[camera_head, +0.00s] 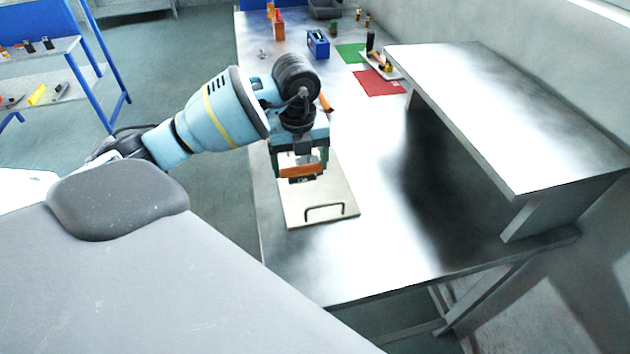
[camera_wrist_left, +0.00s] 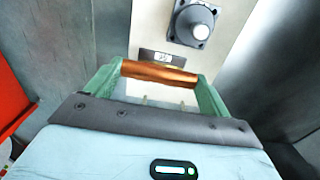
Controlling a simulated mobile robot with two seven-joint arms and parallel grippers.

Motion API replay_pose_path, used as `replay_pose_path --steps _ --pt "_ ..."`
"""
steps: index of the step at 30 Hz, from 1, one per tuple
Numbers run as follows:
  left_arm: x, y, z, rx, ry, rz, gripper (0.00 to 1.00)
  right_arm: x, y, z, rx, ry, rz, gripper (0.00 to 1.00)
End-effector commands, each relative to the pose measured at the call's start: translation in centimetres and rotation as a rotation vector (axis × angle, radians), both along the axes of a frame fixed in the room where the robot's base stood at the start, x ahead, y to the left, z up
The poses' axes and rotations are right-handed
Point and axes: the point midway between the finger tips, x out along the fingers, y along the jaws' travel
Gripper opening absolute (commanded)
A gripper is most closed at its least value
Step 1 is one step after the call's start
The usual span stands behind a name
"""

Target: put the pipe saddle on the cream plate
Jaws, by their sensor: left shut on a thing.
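The copper-coloured pipe saddle (camera_head: 302,171) is between the fingers of my left gripper (camera_head: 301,167), which is shut on it. In the left wrist view the saddle (camera_wrist_left: 159,73) spans crosswise between the two green fingertips (camera_wrist_left: 160,76). The cream plate (camera_head: 335,198) lies on the metal table under and in front of this gripper, with a dark handle at its near end. In the wrist view the plate (camera_wrist_left: 146,30) carries a dark round-topped fitting (camera_wrist_left: 192,22) and a small label (camera_wrist_left: 162,57). The gap between saddle and plate is hard to judge. My right gripper is out of view.
A raised metal shelf (camera_head: 490,95) stands on the right of the table (camera_head: 380,255). At the back are a red mat (camera_head: 380,84), a green mat (camera_head: 350,53), a blue box (camera_head: 318,44) and an orange object (camera_head: 278,30). The table front is clear.

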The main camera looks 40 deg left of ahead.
Motion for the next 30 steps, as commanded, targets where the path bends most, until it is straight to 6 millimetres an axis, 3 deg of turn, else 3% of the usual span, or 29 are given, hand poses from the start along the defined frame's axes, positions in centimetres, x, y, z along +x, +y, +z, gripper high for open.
replay_pose_path --steps 4,14,18,24,30 --pt "0.1 -2.4 0.0 -0.001 -0.002 -0.001 0.53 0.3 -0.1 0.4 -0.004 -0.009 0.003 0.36" --pt "0.1 -3.5 -0.3 0.001 0.001 0.000 0.53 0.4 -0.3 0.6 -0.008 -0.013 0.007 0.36" --pt "0.1 -4.9 -0.3 -0.001 -0.002 -0.003 0.53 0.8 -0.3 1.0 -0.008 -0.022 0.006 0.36" --pt "0.1 -4.6 -3.6 0.001 0.002 0.001 0.53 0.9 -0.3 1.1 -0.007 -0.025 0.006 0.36" --pt "0.1 -4.6 -3.9 0.001 -0.002 0.000 0.53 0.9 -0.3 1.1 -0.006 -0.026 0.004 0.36"
